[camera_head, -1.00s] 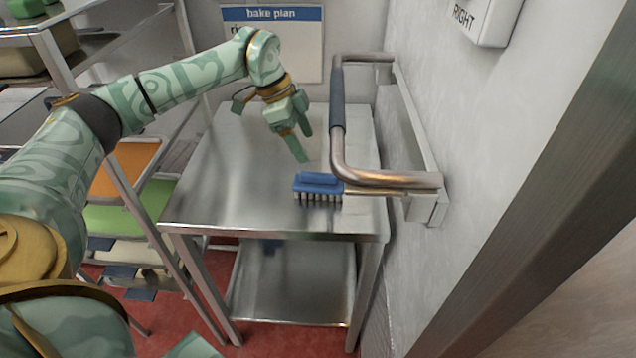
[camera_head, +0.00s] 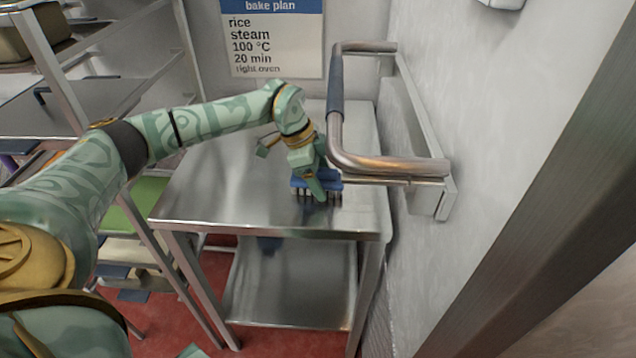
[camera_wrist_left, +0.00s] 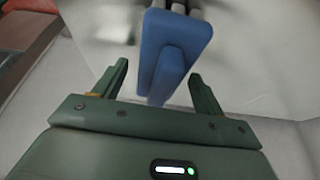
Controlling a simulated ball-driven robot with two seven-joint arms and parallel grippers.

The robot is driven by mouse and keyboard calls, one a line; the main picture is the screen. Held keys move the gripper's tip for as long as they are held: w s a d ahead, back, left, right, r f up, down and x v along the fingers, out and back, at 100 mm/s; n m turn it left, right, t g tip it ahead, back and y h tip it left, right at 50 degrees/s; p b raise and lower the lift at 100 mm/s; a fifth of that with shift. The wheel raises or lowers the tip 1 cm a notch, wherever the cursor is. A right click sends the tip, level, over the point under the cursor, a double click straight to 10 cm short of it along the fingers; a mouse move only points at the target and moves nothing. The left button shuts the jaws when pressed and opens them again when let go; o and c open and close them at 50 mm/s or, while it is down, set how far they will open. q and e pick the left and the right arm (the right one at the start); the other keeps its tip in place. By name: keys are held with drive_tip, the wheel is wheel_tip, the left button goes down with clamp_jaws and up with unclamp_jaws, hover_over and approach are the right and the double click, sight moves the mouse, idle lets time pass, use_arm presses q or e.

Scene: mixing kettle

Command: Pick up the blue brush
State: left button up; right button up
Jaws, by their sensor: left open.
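The blue brush (camera_head: 331,183) lies on the steel table (camera_head: 225,195) near its front right edge, dark bristles down, under the bent metal handle. My left gripper (camera_head: 318,188) is at the brush from above and hides part of it. In the left wrist view the brush's blue back and raised grip (camera_wrist_left: 170,68) sit between and just beyond the two open fingers of my left gripper (camera_wrist_left: 160,82). Both fingers look apart from the grip. My right gripper is not in view.
A bent metal handle (camera_head: 385,166) on the right wall reaches over the table close beside my left gripper. A rack with trays (camera_head: 140,205) stands at the left. A bake plan sign (camera_head: 275,40) hangs behind. The table's left part is clear.

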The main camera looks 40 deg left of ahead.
use_arm(q)
drive_tip(key=c, duration=1.1)
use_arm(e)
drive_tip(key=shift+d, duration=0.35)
use_arm(q)
drive_tip(key=shift+r, duration=0.1)
